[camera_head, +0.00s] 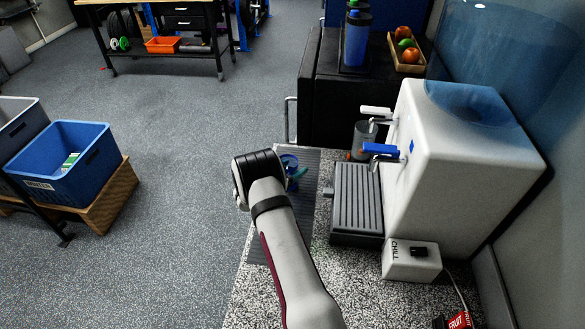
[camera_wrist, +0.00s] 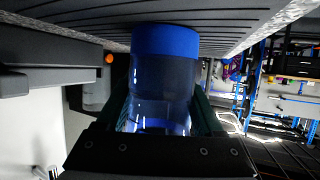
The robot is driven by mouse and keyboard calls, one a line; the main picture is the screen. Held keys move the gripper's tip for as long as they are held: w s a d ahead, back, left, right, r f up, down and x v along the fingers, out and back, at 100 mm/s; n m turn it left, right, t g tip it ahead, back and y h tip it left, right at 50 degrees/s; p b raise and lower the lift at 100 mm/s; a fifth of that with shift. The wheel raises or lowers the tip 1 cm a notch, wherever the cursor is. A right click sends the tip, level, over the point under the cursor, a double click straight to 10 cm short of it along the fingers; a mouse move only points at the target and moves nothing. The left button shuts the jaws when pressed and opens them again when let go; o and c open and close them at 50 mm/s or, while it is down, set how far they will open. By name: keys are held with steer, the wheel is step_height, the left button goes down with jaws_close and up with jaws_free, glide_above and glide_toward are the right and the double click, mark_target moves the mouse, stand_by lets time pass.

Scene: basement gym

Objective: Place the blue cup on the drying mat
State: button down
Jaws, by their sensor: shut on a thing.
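The blue cup (camera_head: 289,162) shows in part beside my wrist, over the drying mat. In the wrist view the cup (camera_wrist: 164,75) has a solid blue band at the mat end and a clear blue body. My gripper (camera_head: 295,174) is shut on the cup, with its teal fingers on both sides; my arm hides much of it in the head view. The drying mat (camera_head: 309,178) is a grey ribbed strip on the speckled counter. It also shows along the top of the wrist view (camera_wrist: 90,20). The cup's blue end is close to the mat; I cannot tell whether they touch.
Right of the mat stands a white water dispenser (camera_head: 450,150) with a ribbed drip tray (camera_head: 356,195). A dark cabinet (camera_head: 340,105) is at the back. Open floor lies left of the counter.

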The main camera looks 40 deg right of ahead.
jaws_free()
steer(key=shift+f, duration=0.1)
